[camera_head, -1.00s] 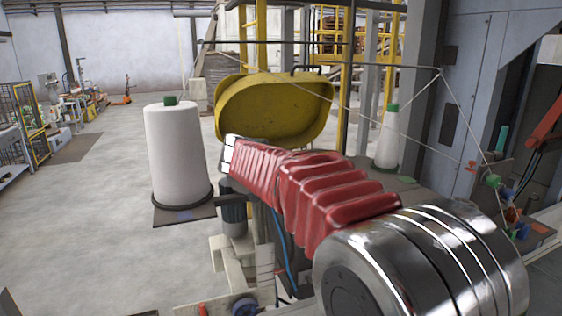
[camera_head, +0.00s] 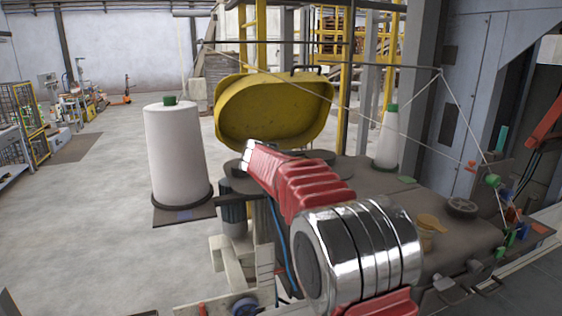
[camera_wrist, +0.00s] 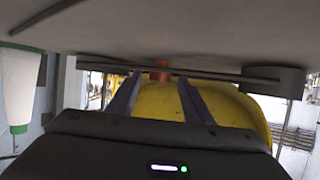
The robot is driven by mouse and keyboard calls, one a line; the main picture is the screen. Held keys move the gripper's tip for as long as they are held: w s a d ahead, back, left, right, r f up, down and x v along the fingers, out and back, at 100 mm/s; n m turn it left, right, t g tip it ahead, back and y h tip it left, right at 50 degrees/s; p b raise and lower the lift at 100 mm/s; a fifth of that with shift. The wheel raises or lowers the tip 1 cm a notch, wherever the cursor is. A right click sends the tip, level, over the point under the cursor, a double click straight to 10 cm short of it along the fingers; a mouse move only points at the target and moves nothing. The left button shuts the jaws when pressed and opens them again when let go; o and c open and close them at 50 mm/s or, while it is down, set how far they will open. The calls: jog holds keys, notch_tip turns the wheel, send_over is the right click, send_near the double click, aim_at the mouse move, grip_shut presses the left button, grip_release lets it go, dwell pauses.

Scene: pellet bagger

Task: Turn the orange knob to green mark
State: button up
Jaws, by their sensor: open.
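My gripper (camera_wrist: 160,80) is open in the wrist view, with its two dark fingers pointing away from the camera. That picture looks upside down, with the grey tabletop along its top. An orange knob-like piece (camera_wrist: 160,71) shows at the tabletop, between the fingertips in the picture. I cannot tell whether the fingers reach around it or stop short of it, and no contact is clear. No green mark beside it can be made out. In the head view my red-sleeved arm hides this piece and my gripper.
A yellow bin (camera_head: 272,108) stands behind the table (camera_head: 385,190). White spools stand left (camera_head: 177,150) and at the back of the table (camera_head: 389,140). A tan cup-like item (camera_head: 430,224) and a dark round part (camera_head: 461,206) lie right of my arm. Thin strings cross above.

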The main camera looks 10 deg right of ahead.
jog(key=shift+w+d+f, duration=0.15)
jog(key=shift+w, duration=0.2)
jog(key=c, duration=1.1)
